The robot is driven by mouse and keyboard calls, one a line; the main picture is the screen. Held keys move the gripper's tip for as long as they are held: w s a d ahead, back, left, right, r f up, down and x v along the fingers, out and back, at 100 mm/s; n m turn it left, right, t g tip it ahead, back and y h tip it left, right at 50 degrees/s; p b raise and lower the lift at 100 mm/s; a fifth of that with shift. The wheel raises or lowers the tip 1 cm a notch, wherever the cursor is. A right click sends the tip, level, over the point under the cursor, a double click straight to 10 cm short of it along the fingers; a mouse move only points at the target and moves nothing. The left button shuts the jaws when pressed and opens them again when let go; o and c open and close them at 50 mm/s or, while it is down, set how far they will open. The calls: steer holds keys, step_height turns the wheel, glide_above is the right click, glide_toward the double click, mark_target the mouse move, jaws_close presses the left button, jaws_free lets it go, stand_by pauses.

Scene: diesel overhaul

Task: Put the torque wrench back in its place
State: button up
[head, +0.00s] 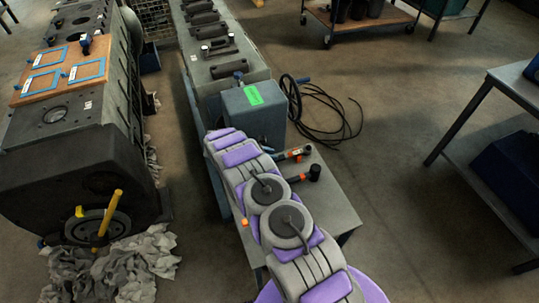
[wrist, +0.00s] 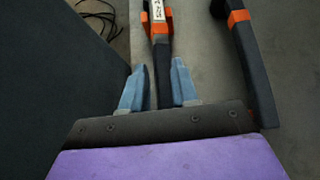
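A long tool with a dark grip, an orange collar and a white printed label, which looks like the torque wrench (wrist: 157,14), lies on a grey tabletop. In the head view its end (head: 294,154) shows beyond my arm. My gripper (wrist: 160,75) has its two blue fingers apart, one on each side of the dark grip. A thin gap shows at the left finger; contact on the right is unclear. In the head view my arm hides most of the gripper. A second dark tool with an orange band (wrist: 240,18) lies to the right, outside the fingers.
The small grey table (head: 332,205) holds both tools. A grey box with a green label (head: 258,112) stands just behind it. Black cable (head: 335,112) lies coiled on the floor. A large engine block (head: 75,165) stands left, crumpled rags (head: 115,265) before it.

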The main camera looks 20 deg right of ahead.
steer(key=o, duration=0.4)
steer(key=w+p+v, duration=0.1)
steer(key=p+v, duration=0.2)
steer(key=v, duration=1.4)
steer(key=s+d+r+m+g+y, duration=0.15)
steer(key=s+d+r+m, duration=0.3)
steer(key=s+r, duration=0.6)
steer(key=s+d+r+m+g+y, duration=0.1)
steer(key=s+d+r+m+y, duration=0.15)
steer(key=s+r+m, duration=0.75)
steer(key=s+a+r+m+y, duration=0.1)
steer(key=s+a+r+y, duration=0.1)
steer(key=s, duration=0.7)
steer(key=s+a+r+m+y, duration=0.1)
steer(key=s+r, duration=0.4)
steer(key=s, duration=0.5)
steer(key=s+a+r+m+y, duration=0.1)
steer(key=s+a+r+y, duration=0.2)
steer(key=s, duration=0.7)
steer(key=shift+s+a+r+m+y, duration=0.1)
steer(key=shift+a+r+m+y, duration=0.2)
steer(key=shift+r, duration=0.15)
